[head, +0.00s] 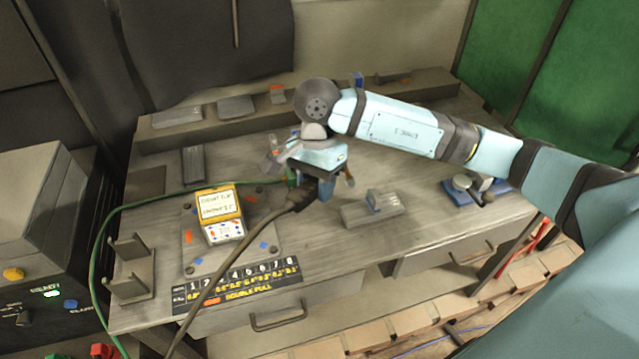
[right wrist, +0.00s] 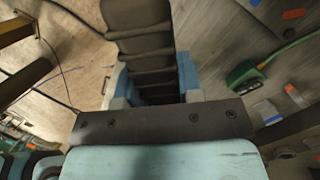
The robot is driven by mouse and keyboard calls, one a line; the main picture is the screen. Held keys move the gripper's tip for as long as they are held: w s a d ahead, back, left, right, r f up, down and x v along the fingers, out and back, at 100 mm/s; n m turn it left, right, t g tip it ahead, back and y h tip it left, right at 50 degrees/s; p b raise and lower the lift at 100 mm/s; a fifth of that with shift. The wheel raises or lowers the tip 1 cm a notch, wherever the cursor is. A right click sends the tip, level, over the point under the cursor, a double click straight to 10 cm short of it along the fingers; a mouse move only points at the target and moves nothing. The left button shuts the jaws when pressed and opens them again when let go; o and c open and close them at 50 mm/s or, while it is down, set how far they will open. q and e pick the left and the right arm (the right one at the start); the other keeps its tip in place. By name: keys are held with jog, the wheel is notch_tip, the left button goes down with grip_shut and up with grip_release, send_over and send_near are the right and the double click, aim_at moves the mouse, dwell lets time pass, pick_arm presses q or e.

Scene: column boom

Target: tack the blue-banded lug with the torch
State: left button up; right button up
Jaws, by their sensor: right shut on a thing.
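My right gripper (head: 323,190) is over the middle of the bench, its jaws pointing down. It is shut on the torch (head: 299,199), whose dark cable runs down to the front left. In the right wrist view the torch's dark ribbed body (right wrist: 152,65) sits between the blue fingers (right wrist: 188,78); its tip is hidden. A small piece with blue (head: 357,79) stands on the back ledge, apart from the torch; I cannot tell whether this is the blue-banded lug. A grey block (head: 353,215) with a small bluish-grey piece (head: 375,200) on top lies right of the gripper. My left gripper is out of view.
A yellow and white box (head: 222,215) stands on a spotted plate (head: 260,243) at left. A green clamp (right wrist: 246,76) with a green cable lies close to the gripper. A grey bracket (head: 132,268) stands at the front left. The front right bench top is mostly clear.

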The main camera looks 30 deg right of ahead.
jog(key=shift+r+m+y, duration=0.15)
jog(key=shift+m+y, duration=0.25)
jog(key=shift+m, duration=0.6)
jog(key=f+b, duration=0.1)
jog(key=d+f, duration=0.1)
jog(key=f, duration=0.1)
jog(key=f+b, duration=0.1)
jog(key=f, duration=0.1)
jog(key=shift+s+d+f+b, duration=0.2)
jog(key=shift+s+d+b, duration=0.1)
jog(key=shift+d, duration=0.05)
jog(key=shift+f, duration=0.1)
jog(key=shift+d+f+b, duration=0.15)
jog(key=shift+f+b, duration=0.3)
jog(key=shift+b, duration=0.3)
jog(key=shift+b, duration=0.35)
dwell(1.8)
jog(key=shift+w+a+r+p, duration=0.1)
jog(key=shift+a+r+p, duration=0.15)
jog(key=shift+r+p, duration=0.8)
jog(key=shift+a+r+p, duration=0.25)
jog(key=shift+r, duration=1.65)
jog(key=shift+w+a+r+p, duration=0.1)
jog(key=shift+a+r+p, duration=0.15)
jog(key=shift+r+p, duration=0.8)
